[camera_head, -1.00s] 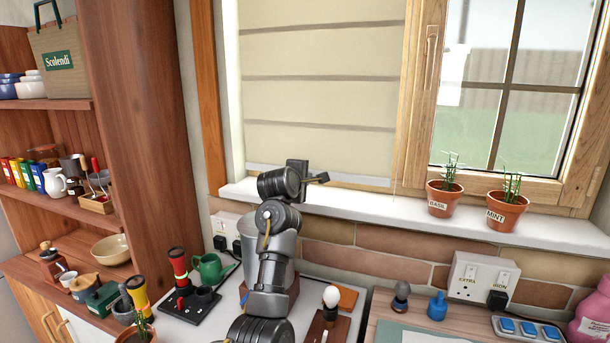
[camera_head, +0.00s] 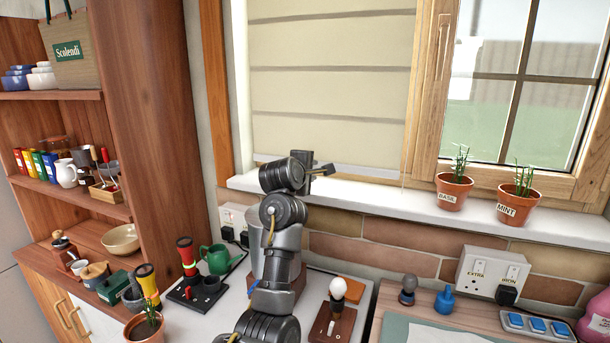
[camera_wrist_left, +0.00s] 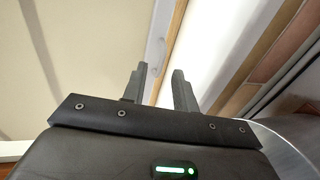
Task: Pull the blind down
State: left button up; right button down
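The cream blind (camera_head: 330,92) with dark horizontal seams covers the left window pane. It hangs down to sill level, with a pale strip along its lower edge. I cannot tell whether that edge touches the sill. My left gripper (camera_head: 316,166) is in front of the blind's lower edge, just above the sill, and hides part of it. The blind also fills the left of that view (camera_wrist_left: 85,45). My right gripper is out of view.
The white sill (camera_head: 400,202) carries basil (camera_head: 453,190) and mint (camera_head: 516,205) pots at right. A wooden window frame (camera_head: 424,95) with a handle stands beside the blind. A green watering can (camera_head: 217,258) and a lamp bulb (camera_head: 338,288) stand below, near my arm.

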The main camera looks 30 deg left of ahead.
pick_arm(q)
jog(key=v, duration=0.8)
jog(key=shift+b, duration=0.4)
